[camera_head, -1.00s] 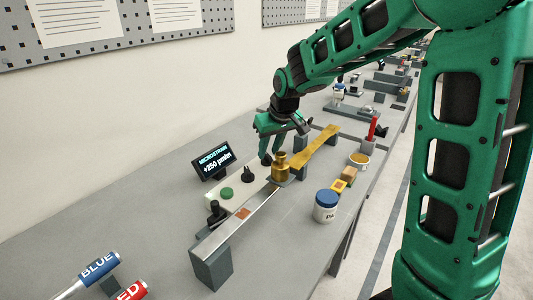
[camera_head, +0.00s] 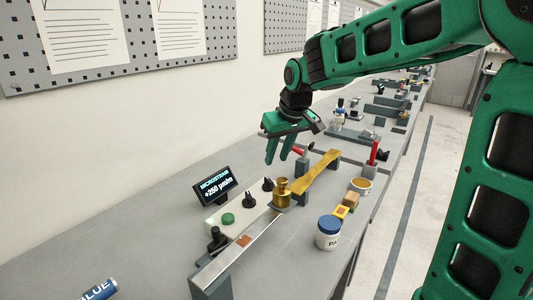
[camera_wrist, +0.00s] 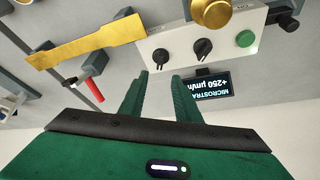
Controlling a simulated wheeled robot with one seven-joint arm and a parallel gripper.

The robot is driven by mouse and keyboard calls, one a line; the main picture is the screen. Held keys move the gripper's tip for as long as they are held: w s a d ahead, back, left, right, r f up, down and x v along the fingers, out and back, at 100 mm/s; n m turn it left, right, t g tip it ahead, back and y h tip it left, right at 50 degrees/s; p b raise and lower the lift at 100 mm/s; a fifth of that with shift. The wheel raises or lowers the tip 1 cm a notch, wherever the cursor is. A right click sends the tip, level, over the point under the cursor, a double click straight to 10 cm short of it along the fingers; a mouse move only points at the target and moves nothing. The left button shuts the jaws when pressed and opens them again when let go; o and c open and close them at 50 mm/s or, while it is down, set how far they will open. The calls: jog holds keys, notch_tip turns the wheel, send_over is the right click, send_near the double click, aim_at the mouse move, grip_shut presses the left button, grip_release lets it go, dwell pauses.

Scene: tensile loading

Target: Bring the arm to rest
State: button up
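My green arm reaches across the bench from the right in the head view. My gripper (camera_head: 282,154) hangs above the bench, behind the brass weight (camera_head: 282,193), and touches nothing that I can see. In the wrist view its two fingers (camera_wrist: 160,98) stand apart with an empty gap between them. The brass weight stands on the end of the metal beam (camera_head: 232,253), and it shows at the top of the wrist view (camera_wrist: 211,10). A gold dogbone specimen (camera_head: 317,172) lies across grey supports, right of the weight.
The display (camera_head: 214,186) reads +250 µm/m beside a white control box (camera_head: 229,218) with a green button and dark knobs.

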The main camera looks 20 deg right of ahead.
jog(key=s+d+f+m+g+h, duration=0.1)
jog(key=s+d+f+m, duration=0.1)
jog(key=s+d, duration=0.6)
jog(key=s+d+f+m+g, duration=0.1)
jog(key=s+d+f+m, duration=0.3)
jog(key=s, duration=0.6)
jog(key=s+d+f+m+g, duration=0.1)
jog(key=s+d, duration=0.1)
jog(key=s, duration=0.6)
jog(key=s+d+f+m+g, duration=0.1)
jog(key=s+d, duration=0.1)
jog(key=s, duration=0.7)
jog(key=shift+f+m+g, duration=0.25)
jog(key=shift+m+g, duration=0.05)
jog(key=shift+w+f, duration=0.25)
jog(key=shift+w, duration=0.35)
